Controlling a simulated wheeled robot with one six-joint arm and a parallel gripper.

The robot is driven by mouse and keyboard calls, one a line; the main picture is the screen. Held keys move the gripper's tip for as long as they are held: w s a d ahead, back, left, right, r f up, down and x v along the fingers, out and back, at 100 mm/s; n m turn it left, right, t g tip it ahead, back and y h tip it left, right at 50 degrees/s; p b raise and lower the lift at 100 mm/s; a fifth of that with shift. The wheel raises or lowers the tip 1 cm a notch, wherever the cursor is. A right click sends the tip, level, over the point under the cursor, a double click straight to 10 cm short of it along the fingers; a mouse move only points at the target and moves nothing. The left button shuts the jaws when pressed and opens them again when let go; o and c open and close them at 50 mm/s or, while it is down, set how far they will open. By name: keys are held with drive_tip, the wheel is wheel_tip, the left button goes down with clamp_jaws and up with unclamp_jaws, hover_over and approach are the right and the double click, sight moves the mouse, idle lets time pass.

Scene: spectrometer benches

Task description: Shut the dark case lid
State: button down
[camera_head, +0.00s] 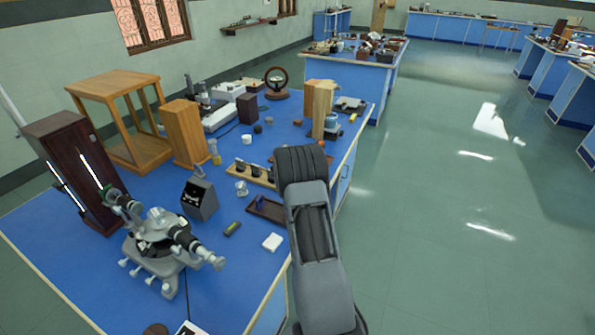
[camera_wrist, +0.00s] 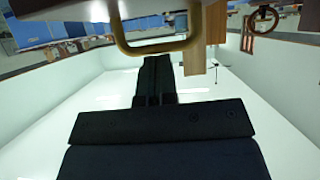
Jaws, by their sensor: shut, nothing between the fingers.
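No open dark lid can be made out clearly. A tall dark brown wooden case (camera_head: 75,165) stands at the left end of the blue bench, and a small dark box (camera_head: 247,108) stands further back. I cannot tell which one is the task's case. My gripper (camera_wrist: 155,62) shows in the wrist view, with its dark fingers together and empty. A brass-coloured loop like a handle (camera_wrist: 157,49) crosses just above the fingertips; I cannot tell whether they touch. In the head view my arm hides the gripper and part of the bench edge.
A grey spectrometer (camera_head: 163,245) stands at the front left of the bench. A shallow dark tray (camera_head: 267,209) and a white block (camera_head: 272,242) lie near the edge. Wooden blocks (camera_head: 320,105) stand beyond my arm. The green floor to the right is clear.

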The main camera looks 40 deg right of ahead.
drive_tip(key=shift+r, duration=0.1)
drive_tip(key=shift+r+p, duration=0.5)
drive_tip(key=shift+p, duration=0.1)
drive_tip(key=s+a+r+p, duration=0.2)
drive_tip(key=s+a+r, duration=0.1)
drive_tip(key=a+r, duration=0.5)
drive_tip(key=shift+s+a+r, duration=0.15)
drive_tip(key=shift+s, duration=0.2)
